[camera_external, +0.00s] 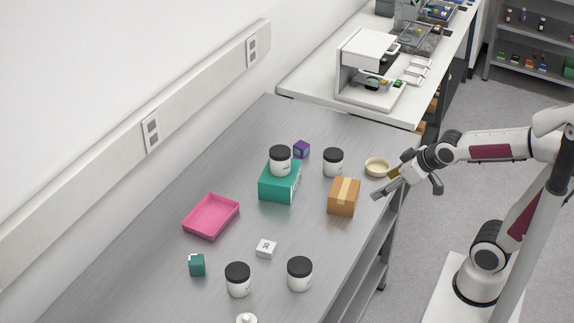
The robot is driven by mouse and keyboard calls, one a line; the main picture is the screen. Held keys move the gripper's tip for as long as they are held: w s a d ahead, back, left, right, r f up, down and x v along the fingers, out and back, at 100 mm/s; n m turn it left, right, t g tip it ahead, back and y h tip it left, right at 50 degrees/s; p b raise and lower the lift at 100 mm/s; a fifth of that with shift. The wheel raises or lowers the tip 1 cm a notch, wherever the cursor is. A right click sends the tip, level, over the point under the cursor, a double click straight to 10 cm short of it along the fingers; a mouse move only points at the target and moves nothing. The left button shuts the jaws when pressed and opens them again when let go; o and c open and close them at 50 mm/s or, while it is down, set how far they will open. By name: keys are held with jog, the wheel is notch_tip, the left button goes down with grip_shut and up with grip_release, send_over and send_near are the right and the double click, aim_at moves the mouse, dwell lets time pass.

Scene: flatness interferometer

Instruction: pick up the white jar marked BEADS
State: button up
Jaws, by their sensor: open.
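Several white jars with black lids stand in the external view, and their labels are too small to read. One jar (280,162) stands on top of a teal box (279,186). Another jar (333,165) stands on the grey table behind the cardboard box. Two more jars stand at the front, one on the left (238,283) and one on the right (299,277). I cannot tell which jar is marked BEADS. My gripper (380,195) is open and empty over the table's right edge, right of the cardboard box and apart from every jar.
A cardboard box (344,197) and a cream bowl (377,167) are close to my gripper. A pink tray (211,230), purple box (301,149), small white block (266,248), green box (197,264) and white knobbed object (246,319) are also on the table. The middle is fairly clear.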

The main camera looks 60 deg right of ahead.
aim_at(340, 159)
jog(key=w+d+f+t, duration=0.1)
jog(key=w+d, duration=0.2)
jog(key=w, duration=0.1)
jog(key=w+d+f+h, duration=0.1)
jog(key=w+d+f, duration=0.1)
jog(key=w+d, duration=0.1)
jog(key=w+d+f+m+t, duration=0.1)
jog(key=w+d, duration=0.2)
jog(key=w, duration=0.2)
jog(key=shift+w+d+f+t+h, duration=0.25)
jog(key=shift+w+d+t+h, duration=0.05)
jog(key=shift+w+d, duration=0.1)
jog(key=w+d+f, duration=0.2)
jog(key=d, duration=0.1)
jog(key=w+d+f+t, duration=0.1)
jog(key=d+f, duration=0.1)
jog(key=w+d+f+m+t+h, duration=0.1)
jog(key=w+d+f, duration=0.1)
jog(key=d, duration=0.1)
jog(key=shift+w+d+f, duration=0.2)
jog(key=shift+w+d, duration=0.1)
jog(key=shift+w+d+f+t, duration=0.1)
jog(key=shift+d+f+t, duration=0.25)
jog(key=shift+d+t, duration=0.05)
jog(key=shift+w, duration=0.1)
jog(key=shift+x, duration=1.2)
jog(key=shift+d+x, duration=0.15)
jog(key=shift+x, duration=1.15)
jog(key=shift+d+x, duration=0.15)
jog(key=shift+x, duration=1.15)
